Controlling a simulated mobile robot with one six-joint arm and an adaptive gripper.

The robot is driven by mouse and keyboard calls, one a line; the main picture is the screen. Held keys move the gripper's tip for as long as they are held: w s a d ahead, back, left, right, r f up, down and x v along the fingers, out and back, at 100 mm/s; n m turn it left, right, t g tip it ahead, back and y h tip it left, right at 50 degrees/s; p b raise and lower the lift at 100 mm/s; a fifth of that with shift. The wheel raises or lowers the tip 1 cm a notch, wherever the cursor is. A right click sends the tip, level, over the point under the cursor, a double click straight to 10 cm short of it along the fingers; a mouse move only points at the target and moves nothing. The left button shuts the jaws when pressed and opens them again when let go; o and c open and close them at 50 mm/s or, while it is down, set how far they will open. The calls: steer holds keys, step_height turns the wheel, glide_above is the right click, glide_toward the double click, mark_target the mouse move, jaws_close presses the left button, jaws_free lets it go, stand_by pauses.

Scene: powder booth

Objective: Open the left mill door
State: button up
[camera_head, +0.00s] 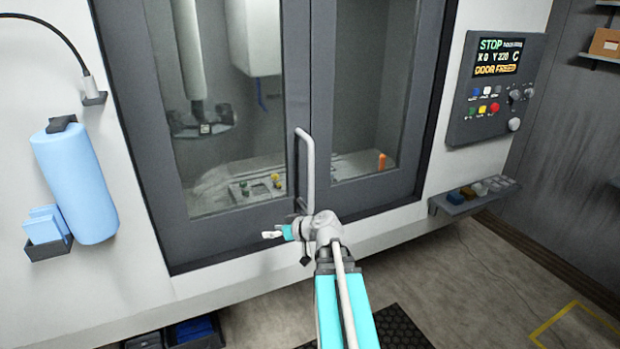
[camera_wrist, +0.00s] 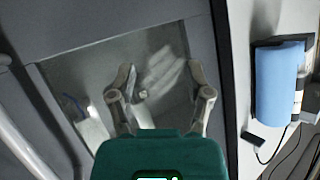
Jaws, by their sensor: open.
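The left mill door (camera_head: 215,228) is a dark grey framed door with a large window, and it looks closed against the right door (camera_head: 385,192). A light vertical bar handle (camera_head: 308,170) stands at the seam where the two doors meet. The left door also fills much of the wrist view (camera_wrist: 130,25), and a pale bar like the handle (camera_wrist: 18,145) runs along the left edge there. My gripper (camera_head: 268,235) is left of the handle's lower end, in front of the left door's lower frame. In the wrist view its two fingers (camera_wrist: 162,95) are spread and empty before the window.
A control panel (camera_head: 492,88) is at the right, with a small shelf (camera_head: 475,197) below it. A blue roll (camera_head: 75,182) and a dark holder (camera_head: 48,248) are on the left wall. Dark bins (camera_head: 195,332) sit on the floor below. The floor at the right is mostly clear.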

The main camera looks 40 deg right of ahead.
steer(key=s+d+r+t+h, duration=0.2)
steer(key=d+r+t, duration=0.15)
steer(key=d, duration=0.65)
steer(key=m+t+h, duration=0.2)
steer(key=t+h, duration=0.1)
steer(key=h, duration=0.1)
glide_toward(313, 178)
steer(key=s, duration=0.2)
steer(key=shift+s+r+g, duration=0.25)
steer(key=shift+s+r, duration=0.05)
steer(key=shift+s, duration=0.05)
steer(key=w, duration=1.4)
steer(key=shift+d, duration=0.3)
steer(key=shift+s, duration=0.1)
jaws_close()
